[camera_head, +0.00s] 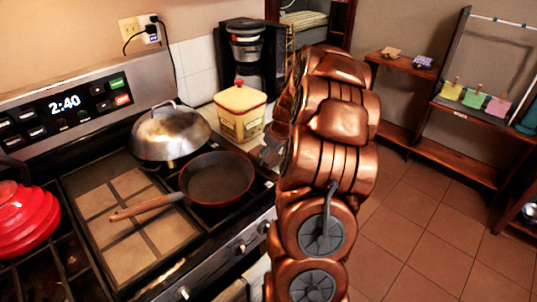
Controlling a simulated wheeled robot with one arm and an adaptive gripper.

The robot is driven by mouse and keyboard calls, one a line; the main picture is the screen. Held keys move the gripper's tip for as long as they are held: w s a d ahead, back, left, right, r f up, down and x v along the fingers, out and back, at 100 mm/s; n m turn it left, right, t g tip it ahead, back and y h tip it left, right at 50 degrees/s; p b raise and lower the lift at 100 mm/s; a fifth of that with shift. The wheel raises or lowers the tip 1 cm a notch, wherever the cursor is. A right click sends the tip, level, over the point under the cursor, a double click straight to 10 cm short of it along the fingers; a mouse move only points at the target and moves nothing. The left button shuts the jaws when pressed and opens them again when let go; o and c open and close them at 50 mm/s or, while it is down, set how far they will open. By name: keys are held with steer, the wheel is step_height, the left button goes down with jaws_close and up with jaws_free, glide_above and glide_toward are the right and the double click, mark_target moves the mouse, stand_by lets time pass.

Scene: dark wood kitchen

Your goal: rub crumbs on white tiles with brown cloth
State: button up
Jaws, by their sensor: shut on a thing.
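My gripper (270,152) shows only as a small dark grey part at the left edge of my copper arm, beside the counter right of the stove. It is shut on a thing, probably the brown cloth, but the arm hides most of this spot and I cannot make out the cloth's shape. White tiles (190,65) line the wall behind the counter, between the stove and the coffee maker. No crumbs can be made out on the visible tiles.
A red pan (222,178) with a wooden handle, a domed metal lid (170,135) and a red pot (25,220) sit on the stove. A cream canister (240,112) and black coffee maker (247,50) stand on the counter. Floor is open at right, before wooden shelves (455,155).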

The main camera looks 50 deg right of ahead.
steer(key=shift+f+b, duration=0.75)
steer(key=shift+f, duration=0.25)
stand_by(0.4)
steer(key=shift+d, duration=0.15)
steer(key=shift+d+b, duration=1)
steer(key=shift+d, duration=0.85)
steer(key=shift+d+f+b, duration=0.15)
steer(key=shift+d+b, duration=0.3)
steer(key=shift+d, duration=0.2)
steer(key=shift+d+b, duration=0.4)
steer(key=shift+d, duration=0.5)
steer(key=shift+s+d+b, duration=0.15)
steer(key=shift+d+b, duration=0.55)
steer(key=shift+d, duration=1.4)
steer(key=shift+b, duration=0.4)
